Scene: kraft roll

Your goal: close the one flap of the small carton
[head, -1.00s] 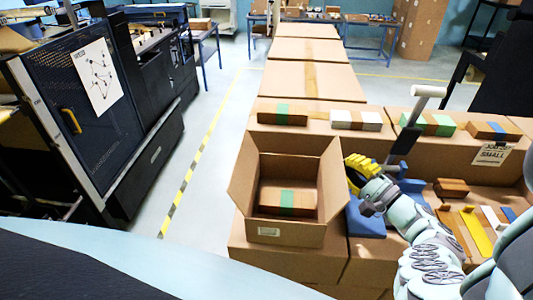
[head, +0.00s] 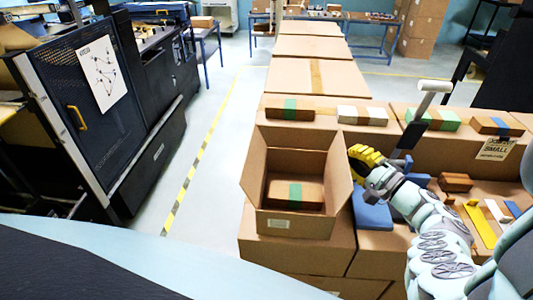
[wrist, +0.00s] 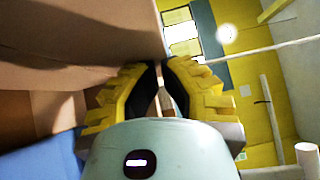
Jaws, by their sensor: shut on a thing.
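The small carton (head: 297,225) stands open on a larger box in the head view, with its right flap (head: 340,172) raised beside my gripper. A brown block with a green band (head: 296,193) lies inside it. My gripper (head: 356,153) has yellow ridged fingers at the flap's outer right side. In the wrist view, my gripper (wrist: 162,65) is shut with its fingertips at the edge of a brown cardboard panel (wrist: 90,35), which looks like the flap. A thin brown strip shows between the fingers. The exact grip is partly hidden.
A blue object (head: 371,213) sits right of the carton, below my gripper. An upright tool with a white handle (head: 434,87) stands behind my wrist. Banded blocks (head: 290,113) line the box behind. Yellow and white strips (head: 478,226) lie at right. Floor left of the carton is clear.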

